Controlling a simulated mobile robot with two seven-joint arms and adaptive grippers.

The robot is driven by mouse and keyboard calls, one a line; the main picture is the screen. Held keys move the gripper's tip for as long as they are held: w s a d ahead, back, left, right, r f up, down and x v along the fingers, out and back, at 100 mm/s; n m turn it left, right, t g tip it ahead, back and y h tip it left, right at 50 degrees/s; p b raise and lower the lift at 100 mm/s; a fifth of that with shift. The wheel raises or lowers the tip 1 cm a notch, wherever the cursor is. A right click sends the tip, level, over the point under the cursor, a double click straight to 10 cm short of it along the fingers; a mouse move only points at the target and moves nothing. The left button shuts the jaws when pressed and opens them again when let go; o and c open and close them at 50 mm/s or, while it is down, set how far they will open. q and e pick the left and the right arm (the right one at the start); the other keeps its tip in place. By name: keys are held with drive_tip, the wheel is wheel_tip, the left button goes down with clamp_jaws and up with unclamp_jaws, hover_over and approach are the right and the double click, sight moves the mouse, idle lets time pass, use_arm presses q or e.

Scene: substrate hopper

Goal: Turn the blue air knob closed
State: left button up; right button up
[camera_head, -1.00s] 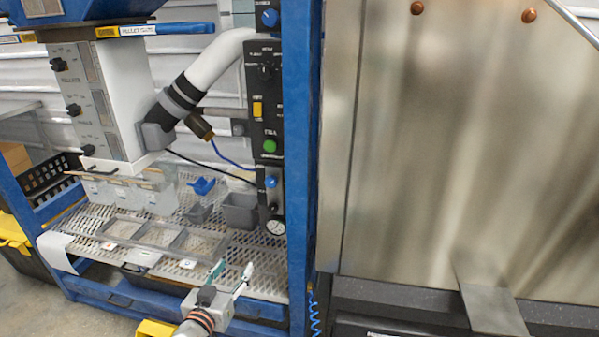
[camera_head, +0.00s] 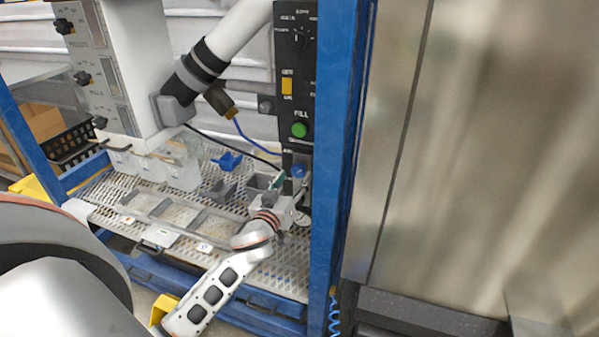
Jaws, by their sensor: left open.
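I cannot tell whether a finger touches the knob. The knob's turn angle is too small to read. My right gripper is not in view.
The blue frame post (camera_head: 335,170) stands close right of the panel. A grey bin (camera_head: 258,182) and blue scoop (camera_head: 227,161) are left of the gripper on the perforated deck.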

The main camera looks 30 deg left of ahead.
sight(297, 173)
use_arm(q)
drive_tip(key=x, duration=0.2)
drive_tip(key=shift+w, duration=0.3)
drive_tip(key=shift+w+a, duration=0.15)
drive_tip(key=shift+w, duration=0.45)
drive_tip(key=c, duration=1.1)
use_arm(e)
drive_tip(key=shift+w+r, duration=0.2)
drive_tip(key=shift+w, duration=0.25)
